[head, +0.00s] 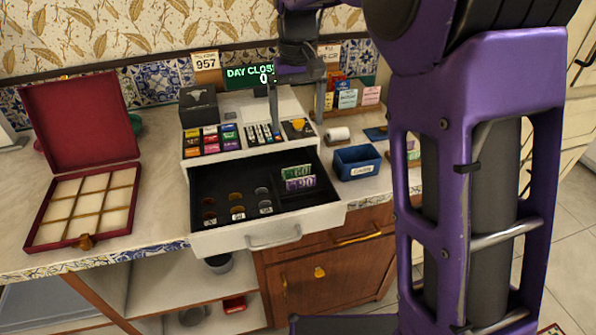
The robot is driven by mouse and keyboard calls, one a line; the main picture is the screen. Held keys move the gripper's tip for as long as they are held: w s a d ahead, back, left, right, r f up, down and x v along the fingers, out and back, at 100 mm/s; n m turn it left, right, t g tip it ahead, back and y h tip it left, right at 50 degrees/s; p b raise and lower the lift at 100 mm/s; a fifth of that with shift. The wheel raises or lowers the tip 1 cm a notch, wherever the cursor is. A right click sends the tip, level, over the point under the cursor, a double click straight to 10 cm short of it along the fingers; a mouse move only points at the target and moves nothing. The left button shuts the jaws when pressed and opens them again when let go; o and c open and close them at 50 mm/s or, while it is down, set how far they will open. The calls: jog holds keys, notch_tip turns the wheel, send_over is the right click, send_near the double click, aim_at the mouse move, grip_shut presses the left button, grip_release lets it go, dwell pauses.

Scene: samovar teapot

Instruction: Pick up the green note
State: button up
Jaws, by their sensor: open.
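The green note (297,171) stands upright in the right part of the open cash drawer (220,240), marked with a number that looks like 60. A purple note (300,184) stands just in front of it and hides its lower part. My gripper (297,112) hangs in front of the register's upper part, with its two fingers apart and nothing between them. In the picture it is above the notes and apart from them.
Several coins (236,210) lie in the drawer's left part. A blue box (357,162) stands right of the drawer. An open red case (85,200) with a divided tray lies at the left. Card holders (350,97) stand behind. Counter between case and register is clear.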

notch_tip(320, 180, down, 14)
jog(key=shift+w+a+r+b, duration=0.1)
jog(key=shift+r+b, duration=0.05)
jog(key=shift+b, duration=1.1)
jog(key=c, duration=1)
notch_tip(320, 180, up, 11)
jog(key=p, duration=0.2)
jog(key=shift+p, duration=0.35)
jog(key=shift+c, duration=0.3)
notch_tip(320, 180, up, 4)
jog(key=p, duration=0.4)
